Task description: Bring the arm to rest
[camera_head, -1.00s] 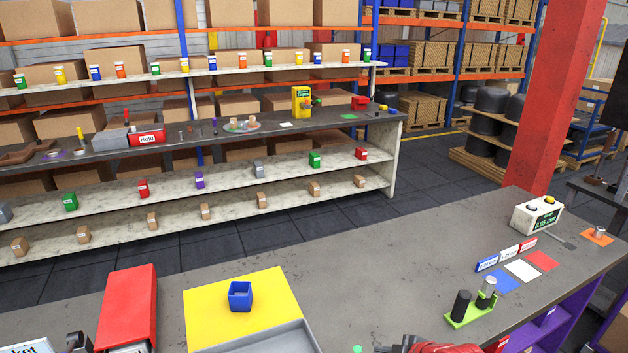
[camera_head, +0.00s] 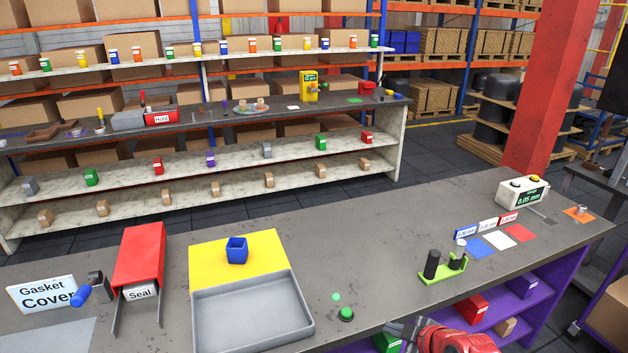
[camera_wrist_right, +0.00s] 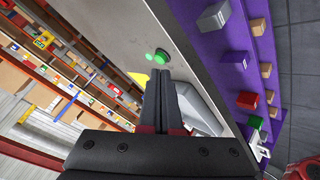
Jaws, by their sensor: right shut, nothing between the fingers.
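My right gripper shows at the bottom edge of the head view (camera_head: 402,330), beside the front edge of the workbench (camera_head: 390,215). In the right wrist view its two fingers (camera_wrist_right: 166,85) lie together, shut, with nothing held between them. The red part of my right arm is beside it in the head view. A green button (camera_head: 346,314) on the bench is a little left of the gripper and apart from it. My left gripper is not in view.
A green holder (camera_head: 443,272) with black cylinders and a 0.05 mm gauge (camera_head: 523,192) stand right. Purple shelves (camera_head: 540,305) are below the bench.

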